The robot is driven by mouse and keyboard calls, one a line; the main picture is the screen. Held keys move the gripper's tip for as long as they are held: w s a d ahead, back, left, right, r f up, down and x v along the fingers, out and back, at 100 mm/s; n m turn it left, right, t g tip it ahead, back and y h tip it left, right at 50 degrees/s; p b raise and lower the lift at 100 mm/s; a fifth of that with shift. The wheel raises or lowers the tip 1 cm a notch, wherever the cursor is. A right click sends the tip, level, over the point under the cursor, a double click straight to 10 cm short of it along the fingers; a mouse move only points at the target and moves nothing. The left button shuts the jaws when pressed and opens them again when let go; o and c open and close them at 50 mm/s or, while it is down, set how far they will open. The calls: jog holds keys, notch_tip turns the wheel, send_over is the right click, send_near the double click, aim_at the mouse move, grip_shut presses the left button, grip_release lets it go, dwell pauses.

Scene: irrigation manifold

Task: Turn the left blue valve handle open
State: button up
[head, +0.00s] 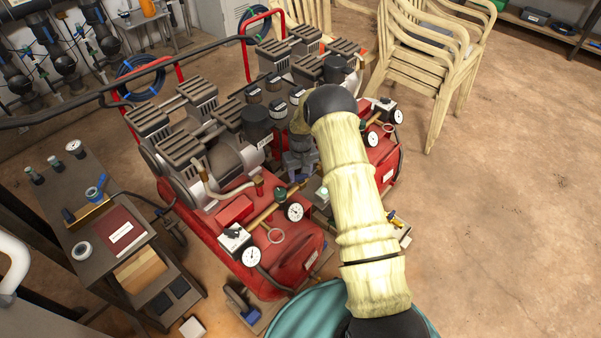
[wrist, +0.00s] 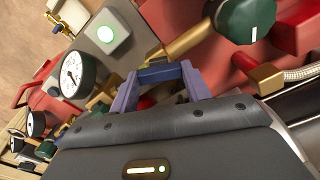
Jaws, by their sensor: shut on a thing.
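The blue valve handle (wrist: 160,74) shows in the wrist view as a short blue bar between the purple fingers of my gripper (wrist: 160,82). The fingers are shut on it, one at each end. It lies beside a brass pipe (wrist: 190,38) on the red compressor. In the head view my gripper (head: 300,172) reaches down between the two red compressor tanks, and my arm hides much of that spot. I cannot tell the valve's position from the handle. Another small brass and blue fitting (head: 394,217) shows right of my arm.
A green knob (wrist: 245,18), a pressure gauge (wrist: 77,72) and a lit green button (wrist: 113,35) are close around my gripper. A dark cart (head: 90,235) stands left, stacked cream chairs (head: 425,55) behind right. The floor at right is clear.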

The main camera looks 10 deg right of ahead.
aim_at(300, 175)
jog(key=n, duration=0.4)
jog(key=shift+n, duration=0.4)
jog(key=shift+w, duration=0.1)
jog(key=o, duration=1)
jog(key=shift+r, duration=0.1)
notch_tip(300, 175, up, 17)
jog(key=p, duration=0.1)
jog(key=shift+r, duration=0.15)
